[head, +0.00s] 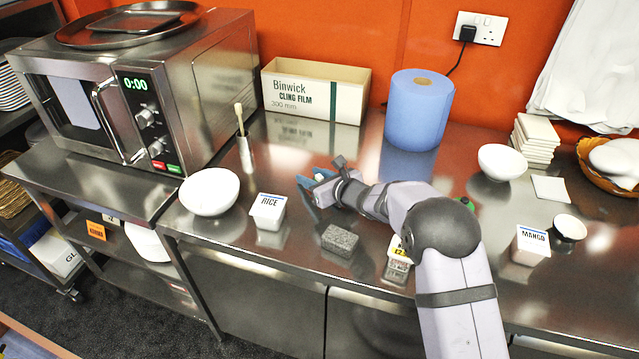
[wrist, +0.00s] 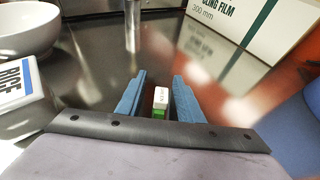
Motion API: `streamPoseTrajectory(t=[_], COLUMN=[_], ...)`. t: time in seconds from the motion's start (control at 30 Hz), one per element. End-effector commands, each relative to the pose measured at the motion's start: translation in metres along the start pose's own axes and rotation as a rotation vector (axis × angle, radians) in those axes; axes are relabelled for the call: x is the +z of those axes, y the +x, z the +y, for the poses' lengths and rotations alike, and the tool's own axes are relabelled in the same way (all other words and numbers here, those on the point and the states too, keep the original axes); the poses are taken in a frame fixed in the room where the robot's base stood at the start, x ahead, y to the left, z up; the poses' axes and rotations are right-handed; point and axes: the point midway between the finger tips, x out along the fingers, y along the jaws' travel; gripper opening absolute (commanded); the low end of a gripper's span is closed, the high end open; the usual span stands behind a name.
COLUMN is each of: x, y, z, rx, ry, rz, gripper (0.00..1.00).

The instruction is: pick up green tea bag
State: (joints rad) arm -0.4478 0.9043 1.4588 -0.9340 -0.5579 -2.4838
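The green tea bag (wrist: 161,102), a small white packet with a green lower part and dark print, is between my gripper's two blue fingers in the wrist view. My gripper (wrist: 159,95) is open, with a gap between the packet and each finger. In the head view my gripper (head: 318,187) is low over the steel counter, right of the RICE tub. A small white bit of the packet (head: 319,177) shows between the fingers there. I cannot tell whether the packet rests on the counter.
The RICE tub (head: 268,211) and a white bowl (head: 209,192) stand left. A grey sponge (head: 340,240) lies in front. The cling film box (head: 315,92) and blue roll (head: 419,110) stand behind. The MANGO tub (head: 530,245) is right. A green item (head: 467,203) is partly hidden by my arm.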

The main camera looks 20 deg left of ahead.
Motion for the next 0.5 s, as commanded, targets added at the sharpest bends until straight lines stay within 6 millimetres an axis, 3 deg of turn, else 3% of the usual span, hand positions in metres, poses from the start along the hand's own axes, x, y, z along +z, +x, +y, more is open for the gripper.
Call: streamPoseTrajectory(t=[0.07,0.2,0.5], x=[0.0001,0.0001,0.0008], y=[-0.0001,-0.0003,-0.0006], z=[0.0,-0.0001,-0.0002], rx=[0.0,0.0,0.0], ry=[0.0,0.0,0.0], rz=[0.0,0.0,-0.001], gripper=[0.29,0.0,0.0])
